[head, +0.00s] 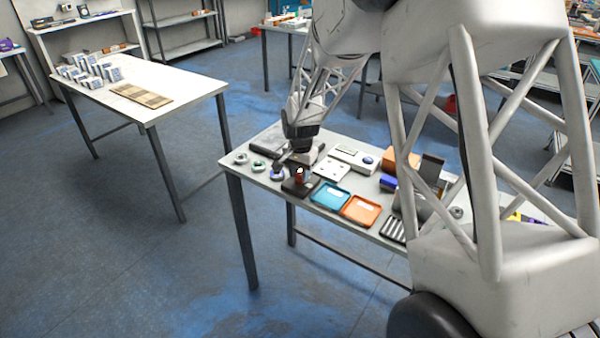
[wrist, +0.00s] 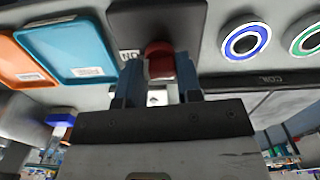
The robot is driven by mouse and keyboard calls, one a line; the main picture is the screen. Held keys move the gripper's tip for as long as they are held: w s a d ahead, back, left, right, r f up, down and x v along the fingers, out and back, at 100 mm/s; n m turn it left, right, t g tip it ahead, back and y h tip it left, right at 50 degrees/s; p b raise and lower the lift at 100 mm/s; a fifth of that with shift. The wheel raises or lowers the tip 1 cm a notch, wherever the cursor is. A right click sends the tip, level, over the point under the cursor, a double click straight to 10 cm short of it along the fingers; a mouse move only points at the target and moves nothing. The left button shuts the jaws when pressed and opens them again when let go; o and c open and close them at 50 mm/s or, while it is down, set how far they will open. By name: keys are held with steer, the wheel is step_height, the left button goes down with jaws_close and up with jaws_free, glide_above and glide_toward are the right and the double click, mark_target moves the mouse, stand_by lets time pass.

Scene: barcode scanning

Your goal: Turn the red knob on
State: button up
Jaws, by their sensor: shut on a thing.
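The red knob (wrist: 160,62) shows in the wrist view between the two blue-grey fingers of my gripper (wrist: 160,85), which are shut on it. The knob sits at the edge of a dark base plate (wrist: 170,20) with partly hidden lettering. In the head view my gripper (head: 301,165) points down at the left part of the near table, over the small dark base (head: 296,188). A bit of the red knob (head: 299,176) shows there, with a bright spot beside it. The knob's turn position cannot be told.
A blue tray (head: 330,194) and an orange tray (head: 361,210) lie to the right of the knob. A blue-ringed disc (wrist: 247,41) and a green-ringed disc (wrist: 308,39) sit on its other side. White and orange boxes stand behind. The table's front edge is close.

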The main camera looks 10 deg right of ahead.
mark_target(300, 173)
steer(key=shift+m, duration=0.6)
steer(key=o, duration=0.9)
steer(key=shift+o, duration=0.2)
steer(key=shift+r, duration=0.1)
steer(key=shift+r, duration=3.85)
